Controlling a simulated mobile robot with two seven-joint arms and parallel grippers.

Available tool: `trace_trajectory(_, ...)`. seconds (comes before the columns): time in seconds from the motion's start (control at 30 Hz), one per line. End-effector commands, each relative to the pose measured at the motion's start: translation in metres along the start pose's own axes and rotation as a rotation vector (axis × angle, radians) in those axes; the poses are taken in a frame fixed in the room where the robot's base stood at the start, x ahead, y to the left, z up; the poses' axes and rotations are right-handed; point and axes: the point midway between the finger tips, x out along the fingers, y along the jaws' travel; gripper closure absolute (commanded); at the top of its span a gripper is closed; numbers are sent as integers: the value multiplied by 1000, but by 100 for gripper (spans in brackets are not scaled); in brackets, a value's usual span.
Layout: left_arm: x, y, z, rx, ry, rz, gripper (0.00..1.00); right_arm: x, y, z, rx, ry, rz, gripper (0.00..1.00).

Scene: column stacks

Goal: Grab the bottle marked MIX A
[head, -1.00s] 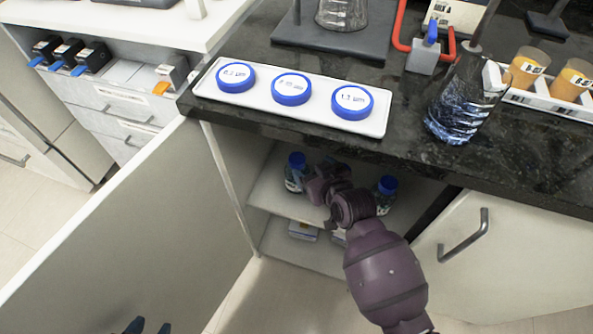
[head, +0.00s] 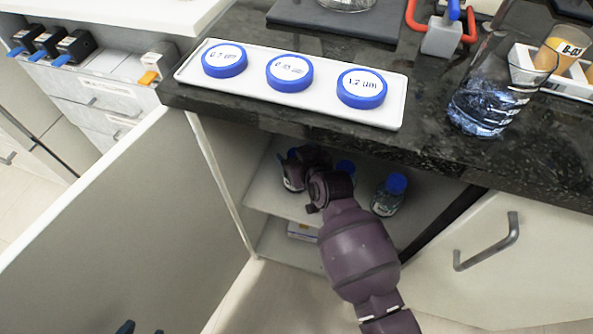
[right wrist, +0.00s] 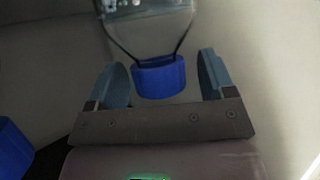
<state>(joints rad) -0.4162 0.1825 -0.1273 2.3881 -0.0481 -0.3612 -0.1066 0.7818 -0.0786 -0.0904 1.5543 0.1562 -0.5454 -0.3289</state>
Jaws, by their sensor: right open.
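Blue-capped clear bottles stand on the upper shelf inside the open cabinet. My right gripper (head: 296,165) is at the left bottle (head: 291,182), partly covering it. In the right wrist view the open fingers (right wrist: 160,62) stand on either side of a blue cap (right wrist: 160,77), with clear gaps at both sides. A middle bottle's cap (head: 346,167) shows behind my wrist, and a right bottle (head: 389,196) stands farther right. No bottle label is readable, so I cannot tell which is MIX A. Two separated dark tips of my left gripper (head: 141,328) show at the bottom edge.
The open cabinet door (head: 130,230) stands left of my right arm. The dark counter (head: 440,150) overhangs the shelf, with a white tray (head: 322,105) of blue-lidded dishes and a glass beaker (head: 492,95) on it. A box (head: 301,231) lies on the lower shelf.

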Motion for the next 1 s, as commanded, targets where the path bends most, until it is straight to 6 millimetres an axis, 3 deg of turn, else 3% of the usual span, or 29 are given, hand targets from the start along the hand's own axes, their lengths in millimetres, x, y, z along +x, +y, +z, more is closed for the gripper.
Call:
trace_trajectory(0.23, -1, 0, 2, 1, -6, -1, 57, 0, 0, -2, -1, 2, 1, 27)
trace_trajectory(0.7, -1, 0, 5, -4, -14, -3, 57, 0, 0, -1, 0, 1, 1, 99)
trace_trajectory(1.0, -1, 0, 4, -6, -13, -4, 57, 0, 0, -3, -1, 4, 1, 100)
